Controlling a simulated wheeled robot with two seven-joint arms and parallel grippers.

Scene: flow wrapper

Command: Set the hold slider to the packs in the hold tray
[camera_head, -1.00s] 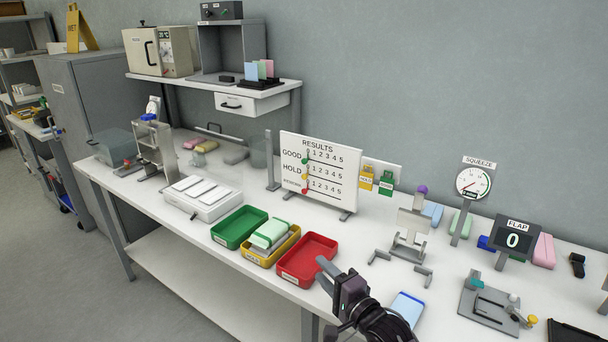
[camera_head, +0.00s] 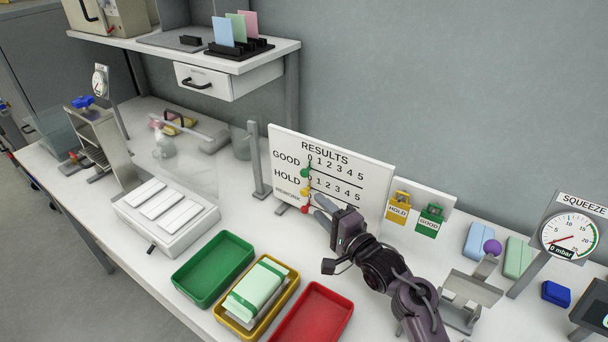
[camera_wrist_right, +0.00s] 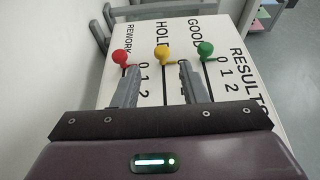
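The results board (camera_head: 350,165) stands upright on the bench with GOOD, HOLD and REWORK rows numbered from 0. Its yellow hold slider (camera_head: 305,191) is at 0; it also shows in the right wrist view (camera_wrist_right: 162,53). The green slider (camera_wrist_right: 206,48) and red slider (camera_wrist_right: 121,57) are also at 0. My right gripper (camera_head: 322,208) is before the board's lower left; in the wrist view its open fingers (camera_wrist_right: 158,78) point towards the yellow knob, apart from it. The yellow tray (camera_head: 231,326) holds stacked green-and-white packs (camera_head: 257,287); the lower ones are partly hidden. My left gripper is out of view.
A green tray (camera_head: 178,283) and a red tray (camera_head: 345,325) flank the yellow one. HOLD (camera_head: 398,208) and GOOD (camera_head: 430,220) tags hang right of the board. A grey post (camera_head: 255,165) stands left of it. A white box with pale bars (camera_head: 165,235) sits further left.

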